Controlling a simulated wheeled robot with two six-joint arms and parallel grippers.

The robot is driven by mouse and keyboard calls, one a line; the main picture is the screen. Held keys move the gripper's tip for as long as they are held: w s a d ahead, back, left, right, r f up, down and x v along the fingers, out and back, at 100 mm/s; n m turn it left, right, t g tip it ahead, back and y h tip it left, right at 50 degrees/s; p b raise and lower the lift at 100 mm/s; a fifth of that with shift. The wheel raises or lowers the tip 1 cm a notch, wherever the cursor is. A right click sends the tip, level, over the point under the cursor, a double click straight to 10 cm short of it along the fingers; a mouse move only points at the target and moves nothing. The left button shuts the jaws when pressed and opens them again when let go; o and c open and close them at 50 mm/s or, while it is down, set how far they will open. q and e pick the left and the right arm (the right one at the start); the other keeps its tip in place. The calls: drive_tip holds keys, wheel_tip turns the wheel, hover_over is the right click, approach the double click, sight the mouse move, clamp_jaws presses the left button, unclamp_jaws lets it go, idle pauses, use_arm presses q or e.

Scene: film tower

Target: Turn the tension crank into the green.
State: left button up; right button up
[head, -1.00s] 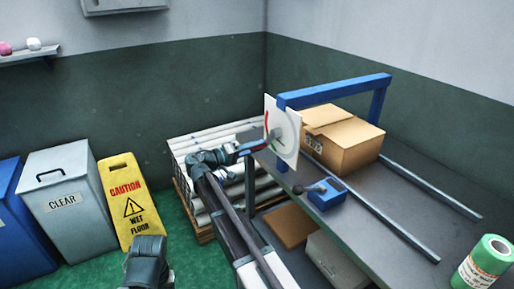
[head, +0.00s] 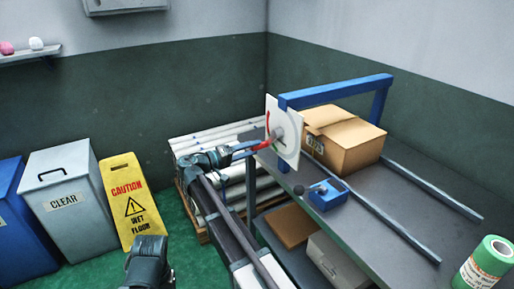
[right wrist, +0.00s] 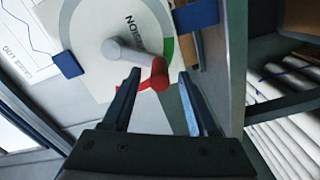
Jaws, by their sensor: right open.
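The tension crank has a grey arm (right wrist: 125,48) and a red handle (right wrist: 155,75). In the right wrist view the arm points toward a green band (right wrist: 170,48) at the dial's right edge; the handle lies close to the band's lower end. My right gripper (head: 246,151) is open. In the right wrist view its fingertips (right wrist: 159,74) stand on either side of the red handle; I cannot tell whether they touch it.
A blue frame (head: 335,92) stands over the grey bench (head: 385,215). A cardboard box (head: 350,147), a small blue block with a black knob (head: 328,197) and a green roll (head: 488,262) are on it. White rolls (head: 185,150) lie on a pallet behind my right arm.

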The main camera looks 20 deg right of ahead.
drive_tip(key=a, duration=1.1)
drive_tip(key=shift+s, duration=0.45)
drive_tip(key=s+d+f+n+g+y, duration=0.1)
drive_tip(key=s+d+f+n+y, duration=0.25)
drive_tip(key=s+f+y, duration=0.8)
drive_tip(key=s+a+f+y, duration=0.5)
drive_tip(key=s+a+f, duration=0.1)
drive_tip(key=s+f, duration=0.35)
drive_tip(key=s+a+n+g, duration=0.1)
drive_tip(key=s+a+n, duration=0.4)
drive_tip(key=a, duration=0.9)
wheel_tip(320, 180, up, 13)
drive_tip(key=p, duration=1.4)
drive_tip(key=shift+s+d+r+m, duration=0.2)
drive_tip(key=shift+s+d+m, duration=0.15)
drive_tip(key=shift+s+m, duration=0.1)
